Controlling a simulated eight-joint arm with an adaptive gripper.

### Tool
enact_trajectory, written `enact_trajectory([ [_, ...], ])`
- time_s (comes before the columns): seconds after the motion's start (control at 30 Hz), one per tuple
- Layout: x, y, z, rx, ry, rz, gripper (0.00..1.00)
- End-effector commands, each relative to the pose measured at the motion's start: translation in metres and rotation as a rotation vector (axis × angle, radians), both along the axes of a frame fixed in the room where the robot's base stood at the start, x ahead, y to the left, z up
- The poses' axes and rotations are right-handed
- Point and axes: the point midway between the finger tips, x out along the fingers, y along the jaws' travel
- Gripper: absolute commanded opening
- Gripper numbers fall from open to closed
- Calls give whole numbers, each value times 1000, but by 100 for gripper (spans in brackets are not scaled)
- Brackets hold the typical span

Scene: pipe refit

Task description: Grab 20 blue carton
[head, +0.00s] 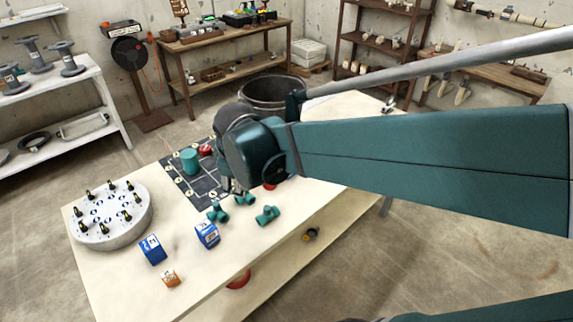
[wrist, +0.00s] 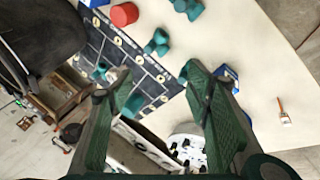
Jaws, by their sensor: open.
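Two blue cartons with white marks stand on the front part of the table in the head view: one farther left (head: 152,250) and one nearer the middle (head: 207,235). Their printed numbers are too small to read surely. In the wrist view a blue carton (wrist: 229,73) shows beside the right finger, partly hidden by it. My gripper (head: 232,188) is above the table, behind and right of the cartons in the head view. In the wrist view its fingers (wrist: 156,72) are wide apart with nothing between them.
Teal pipe fittings (head: 267,215) lie right of the cartons. A round pegged stand (head: 112,222) is at the left. A dark grid mat (head: 207,191) holds a teal cylinder (head: 189,160) and a red piece (head: 205,149).

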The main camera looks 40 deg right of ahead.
Motion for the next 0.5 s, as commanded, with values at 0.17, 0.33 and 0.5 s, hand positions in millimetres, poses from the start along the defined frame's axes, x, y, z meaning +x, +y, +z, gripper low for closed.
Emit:
enact_trajectory([
  [0.17, 16, -24, -1, -68, 58, 83, 49],
  [0.33, 30, -47, -5, -129, 116, 167, 49],
  [0.5, 42, -70, -12, -185, 178, 252, 49],
])
